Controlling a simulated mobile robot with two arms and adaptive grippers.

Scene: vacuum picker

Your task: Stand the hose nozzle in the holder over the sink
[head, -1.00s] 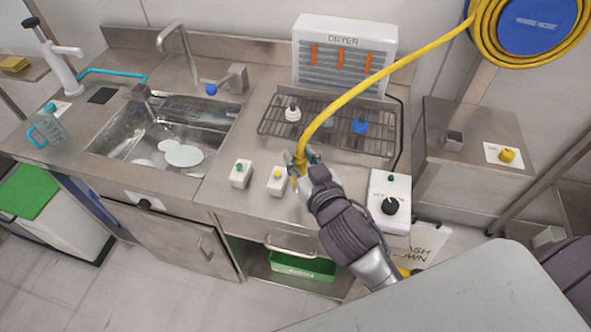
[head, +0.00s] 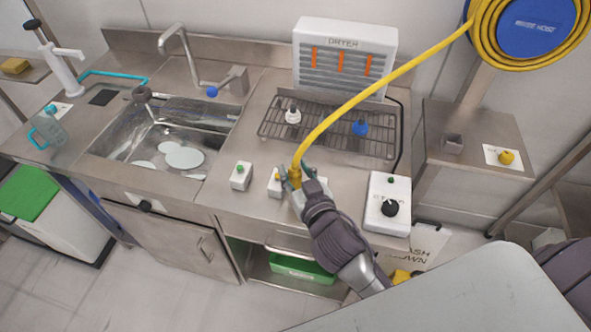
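My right gripper (head: 296,172) is in the middle of the head view, its fingers closed around the yellow hose nozzle (head: 296,180) at the end of the yellow hose (head: 375,82). The nozzle is over the counter front, below the drying rack, and partly hidden by the fingers. The sink (head: 172,152) is to the left, with several white plates (head: 184,156) in it. A small dark grey cup-shaped holder (head: 141,93) is at the sink's back left corner, well left of my gripper. My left gripper is not in view.
Button boxes (head: 241,176) and a dial box (head: 388,208) stand on the counter front. The dryer (head: 345,55) and wire rack (head: 335,130) are behind. The faucet (head: 180,42) rises behind the sink. The hose runs up to a blue reel (head: 535,25).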

